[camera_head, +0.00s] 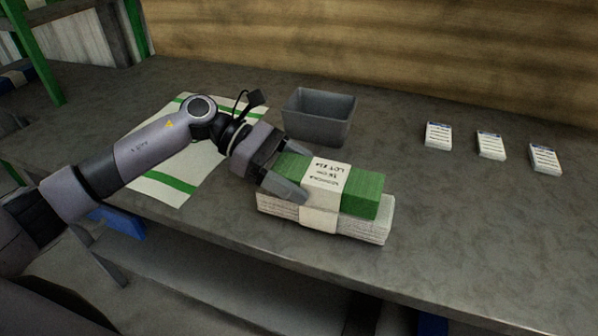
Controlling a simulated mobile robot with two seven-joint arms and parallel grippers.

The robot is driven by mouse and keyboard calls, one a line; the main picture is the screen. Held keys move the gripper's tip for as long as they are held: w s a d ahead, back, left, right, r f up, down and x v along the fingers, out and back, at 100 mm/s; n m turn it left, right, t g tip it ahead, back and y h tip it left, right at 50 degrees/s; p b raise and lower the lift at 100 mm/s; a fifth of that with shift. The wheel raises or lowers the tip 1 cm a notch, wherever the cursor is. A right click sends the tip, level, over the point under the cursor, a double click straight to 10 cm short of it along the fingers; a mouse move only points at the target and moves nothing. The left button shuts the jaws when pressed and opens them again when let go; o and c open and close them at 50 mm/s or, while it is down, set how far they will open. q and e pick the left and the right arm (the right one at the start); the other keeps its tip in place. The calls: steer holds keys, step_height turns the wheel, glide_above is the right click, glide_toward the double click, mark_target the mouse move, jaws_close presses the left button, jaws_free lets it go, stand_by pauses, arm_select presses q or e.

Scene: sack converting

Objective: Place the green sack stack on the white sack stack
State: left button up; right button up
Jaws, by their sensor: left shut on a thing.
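The green sack stack (364,194) has a pale printed band around its middle. It lies on top of the white sack stack (365,230) near the front edge of the table. The two look roughly lined up, with the green one set a little toward the back. My left gripper (285,180) is shut on the left end of the green sack stack, its fingers on either side. The contact between the stacks is partly hidden by the near finger and the band. My right gripper is not in view.
A grey open bin (320,118) stands just behind the stacks. A white sheet with green stripes (160,187) lies under my left arm. Several small white label pads, one of them at the middle (490,146), lie at the right. The table (480,240) is clear at the front right.

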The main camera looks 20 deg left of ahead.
arm_select(q)
steer(key=shift+f+b, duration=0.2)
steer(key=shift+b, duration=0.15)
steer(key=o, duration=1.2)
steer(key=shift+r, duration=0.1)
steer(key=shift+o, duration=0.2)
steer(key=shift+r+p, duration=0.25)
steer(key=shift+p, duration=0.15)
steer(key=b+v, duration=0.2)
steer(key=v, duration=1)
steer(key=shift+f, duration=0.15)
